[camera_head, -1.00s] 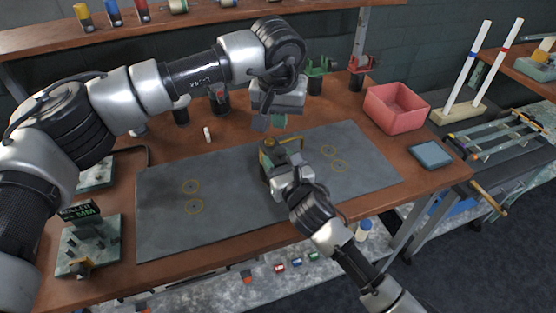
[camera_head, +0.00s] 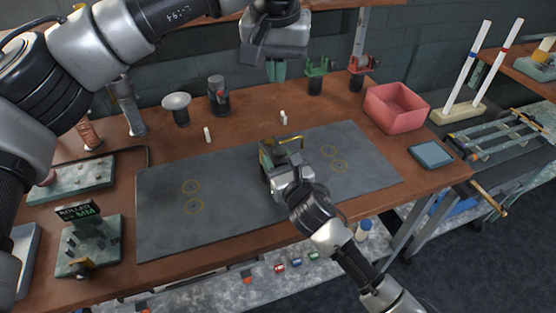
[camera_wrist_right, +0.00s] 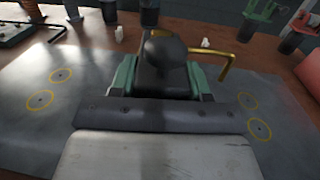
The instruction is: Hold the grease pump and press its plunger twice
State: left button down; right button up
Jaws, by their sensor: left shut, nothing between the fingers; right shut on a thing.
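The grease pump stands on the grey mat, mostly hidden by my right gripper in the head view; its brass spout (camera_head: 291,139) shows there. In the right wrist view the pump (camera_wrist_right: 165,65) has a dark rounded top, with the brass spout reaching right. My right gripper (camera_head: 270,158) is shut on the pump, its green fingers on either side of the body. My left gripper (camera_head: 275,70) is shut and empty, high above and behind the pump, clear of it. How far the plunger is pressed cannot be told.
The grey mat (camera_head: 240,200) with yellow rings is otherwise bare. A red bin (camera_head: 395,108) and a blue pad (camera_head: 430,155) are at right. A labelled green fixture (camera_head: 90,245) stands at left. Small white pieces (camera_head: 207,135) and dark containers (camera_head: 218,100) stand behind the mat.

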jog(key=o, duration=1.2)
jog(key=shift+o, duration=0.2)
jog(key=v, duration=1.2)
